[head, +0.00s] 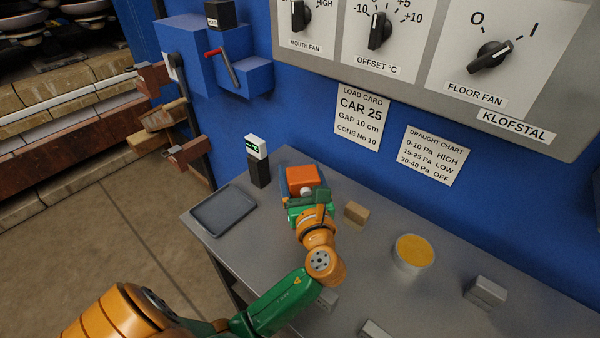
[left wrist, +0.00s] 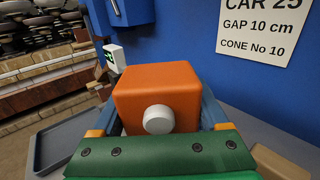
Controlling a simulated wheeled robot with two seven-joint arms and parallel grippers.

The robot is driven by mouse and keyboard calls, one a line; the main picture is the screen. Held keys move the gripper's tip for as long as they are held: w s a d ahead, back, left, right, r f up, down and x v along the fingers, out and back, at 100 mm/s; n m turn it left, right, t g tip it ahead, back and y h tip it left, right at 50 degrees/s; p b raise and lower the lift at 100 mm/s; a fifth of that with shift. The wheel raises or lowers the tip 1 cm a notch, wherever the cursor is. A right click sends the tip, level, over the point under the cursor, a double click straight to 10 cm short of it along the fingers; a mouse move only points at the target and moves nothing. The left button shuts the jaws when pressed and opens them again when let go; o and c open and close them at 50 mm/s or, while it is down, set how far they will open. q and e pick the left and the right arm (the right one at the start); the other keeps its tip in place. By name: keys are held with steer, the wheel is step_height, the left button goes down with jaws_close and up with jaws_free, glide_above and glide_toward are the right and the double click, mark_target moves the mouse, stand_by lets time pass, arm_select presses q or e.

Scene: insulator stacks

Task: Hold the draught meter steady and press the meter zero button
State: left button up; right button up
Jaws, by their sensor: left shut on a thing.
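An orange box (head: 302,174) with rounded edges, which I take to be the draught meter, is on the grey bench near the blue wall. In the left wrist view the orange box (left wrist: 165,85) fills the space between the fingers. A white round button or knob (left wrist: 158,119) is on its near face, toward my wrist; it is small in the head view (head: 306,191). My left gripper (head: 304,183) is shut on the box, one blue-grey finger along each side. The box's far side and underside are hidden. My right gripper is not in view.
A black block with a white-and-green head (head: 257,147) stands left of the box, beside a grey tray (head: 224,211). A tan block (head: 356,212), a round tub (head: 412,254) and a grey block (head: 485,292) are to the right. A control panel (head: 420,50) hangs above.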

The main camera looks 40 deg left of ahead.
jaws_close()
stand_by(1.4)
